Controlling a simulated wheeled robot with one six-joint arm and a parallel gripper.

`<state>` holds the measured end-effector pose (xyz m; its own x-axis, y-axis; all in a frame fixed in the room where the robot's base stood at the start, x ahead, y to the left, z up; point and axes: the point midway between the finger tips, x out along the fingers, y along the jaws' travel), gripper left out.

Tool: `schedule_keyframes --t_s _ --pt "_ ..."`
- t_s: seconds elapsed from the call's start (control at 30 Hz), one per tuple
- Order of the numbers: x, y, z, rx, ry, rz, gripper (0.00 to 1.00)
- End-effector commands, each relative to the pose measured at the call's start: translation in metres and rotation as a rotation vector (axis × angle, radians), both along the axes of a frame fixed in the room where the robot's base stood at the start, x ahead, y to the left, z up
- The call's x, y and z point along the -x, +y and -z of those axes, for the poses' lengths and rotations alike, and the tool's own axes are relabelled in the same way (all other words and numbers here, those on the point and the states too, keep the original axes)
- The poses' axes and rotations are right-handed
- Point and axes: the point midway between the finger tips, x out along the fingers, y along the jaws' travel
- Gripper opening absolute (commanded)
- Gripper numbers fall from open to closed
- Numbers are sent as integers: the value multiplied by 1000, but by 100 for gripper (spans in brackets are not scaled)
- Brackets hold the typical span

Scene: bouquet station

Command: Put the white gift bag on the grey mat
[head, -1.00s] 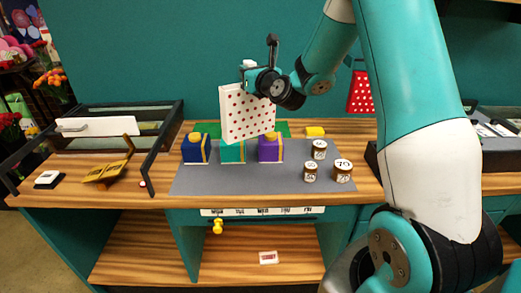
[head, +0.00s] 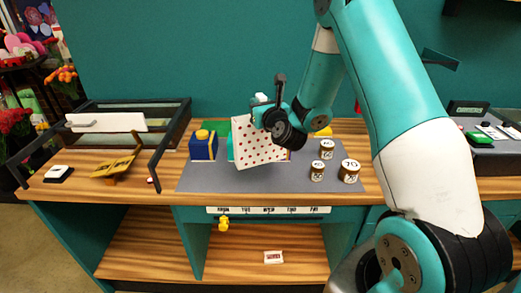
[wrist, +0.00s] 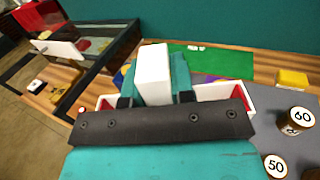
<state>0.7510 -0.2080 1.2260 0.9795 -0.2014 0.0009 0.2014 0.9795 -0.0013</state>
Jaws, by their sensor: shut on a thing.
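The white gift bag (head: 256,145) with red dots hangs tilted from my gripper (head: 262,106) in the head view. It is over the grey mat (head: 222,181), in front of the boxes there; whether it touches them or the mat I cannot tell. In the wrist view my gripper (wrist: 155,88) is shut on a white block-like part at the top of the bag, and the bag's white rim (wrist: 222,92) shows on both sides below the fingers. The bag hides the teal box and most of the purple box.
A blue box (head: 203,147) stands on the mat left of the bag. Several numbered brown jars (head: 317,171) stand on its right part. A green mat (wrist: 212,62) and a yellow block (wrist: 292,79) lie behind. The mat's front strip is clear.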

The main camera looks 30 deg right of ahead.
Motion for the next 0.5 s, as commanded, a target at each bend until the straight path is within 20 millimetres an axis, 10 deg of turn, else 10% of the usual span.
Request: schedule_keyframes --t_s 0.2,0.5 --pt "0 0 49 0 -1 0 0" --pt "0 0 63 -1 0 0 0"
